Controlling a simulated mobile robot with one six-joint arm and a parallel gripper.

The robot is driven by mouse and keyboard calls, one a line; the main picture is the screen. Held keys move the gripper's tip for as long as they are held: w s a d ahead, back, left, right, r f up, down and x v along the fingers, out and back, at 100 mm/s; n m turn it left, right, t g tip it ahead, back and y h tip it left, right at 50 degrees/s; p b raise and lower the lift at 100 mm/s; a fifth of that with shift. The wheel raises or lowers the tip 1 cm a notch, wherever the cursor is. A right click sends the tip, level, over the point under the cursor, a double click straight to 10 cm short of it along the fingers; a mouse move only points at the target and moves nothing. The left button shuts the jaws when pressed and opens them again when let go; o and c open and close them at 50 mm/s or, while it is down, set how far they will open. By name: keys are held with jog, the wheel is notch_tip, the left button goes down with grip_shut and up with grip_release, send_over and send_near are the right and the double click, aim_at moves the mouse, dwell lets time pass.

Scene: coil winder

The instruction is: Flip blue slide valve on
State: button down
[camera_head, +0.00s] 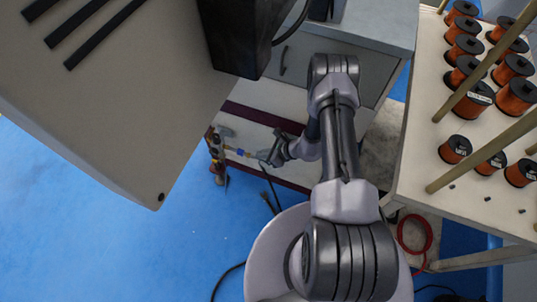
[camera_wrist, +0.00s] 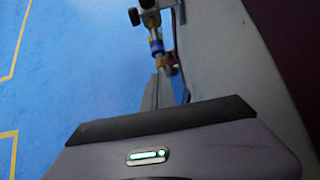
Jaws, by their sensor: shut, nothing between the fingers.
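The blue slide valve (camera_head: 240,152) is a small blue collar on a thin brass-coloured pipe, low beside the cabinet in the head view. It also shows in the wrist view (camera_wrist: 157,46) near the top, with brass parts on either side of it. My gripper (camera_head: 263,156) is shut and empty, just right of the valve in the head view. In the wrist view the fingers (camera_wrist: 161,88) point up toward the valve and partly cover the pipe below it. I cannot tell whether they touch it.
A large beige machine panel (camera_head: 110,90) overhangs at the left. A grey cabinet (camera_head: 285,65) stands behind my arm. A table with several copper wire spools (camera_head: 455,149) is at the right. Open blue floor (camera_head: 90,220) lies at the lower left. Dark cables run on the floor.

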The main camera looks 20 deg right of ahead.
aim_at(243, 153)
jog(key=w+a+f, duration=0.1)
jog(key=w+a+f+b, duration=0.1)
jog(key=w+a, duration=0.1)
jog(key=shift+w+a+b, duration=0.4)
jog(key=shift+w+a, duration=0.05)
jog(key=shift+w, duration=0.1)
